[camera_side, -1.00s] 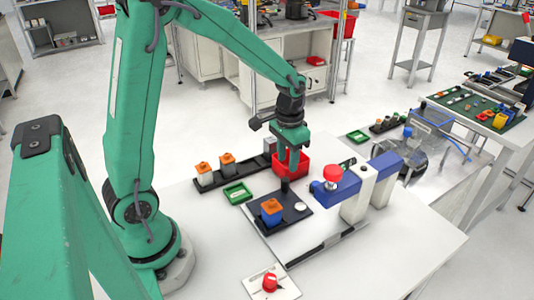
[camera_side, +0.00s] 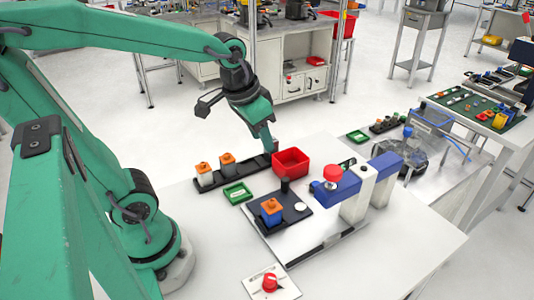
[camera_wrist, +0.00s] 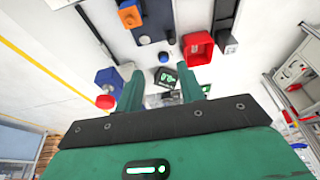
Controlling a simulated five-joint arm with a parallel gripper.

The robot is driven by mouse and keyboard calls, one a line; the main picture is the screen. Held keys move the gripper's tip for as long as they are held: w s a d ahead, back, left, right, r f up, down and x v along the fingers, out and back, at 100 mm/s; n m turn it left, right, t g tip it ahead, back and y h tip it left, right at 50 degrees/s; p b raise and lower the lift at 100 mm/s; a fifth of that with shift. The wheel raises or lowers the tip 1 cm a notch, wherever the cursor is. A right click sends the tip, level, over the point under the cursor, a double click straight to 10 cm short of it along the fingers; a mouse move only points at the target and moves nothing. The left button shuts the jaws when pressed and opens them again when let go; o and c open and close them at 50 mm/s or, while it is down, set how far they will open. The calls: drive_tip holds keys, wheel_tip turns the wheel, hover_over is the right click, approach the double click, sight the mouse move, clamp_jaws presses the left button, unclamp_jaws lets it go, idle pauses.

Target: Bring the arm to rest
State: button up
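My gripper (camera_side: 267,138) is raised above the back of the white table (camera_side: 380,262), left of the red bin, and tilted. In the wrist view my gripper (camera_wrist: 160,78) shows two green fingers standing apart with nothing held between them. My arm is bent, with its elbow pulled back to the left in the side view.
The red bin (camera_side: 291,162) stands near my gripper. A black rack (camera_side: 222,178) holds orange-topped parts; a green tray (camera_side: 238,192) is in front of it. A blue-and-orange part (camera_side: 271,211) sits on a dark plate beside a blue-and-white press (camera_side: 353,193). The table's front right is clear.

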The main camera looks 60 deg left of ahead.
drive_tip(key=s+d+r+t, duration=0.1)
drive_tip(key=s+r, duration=0.1)
drive_tip(key=s, duration=0.4)
drive_tip(key=shift+t, duration=0.4)
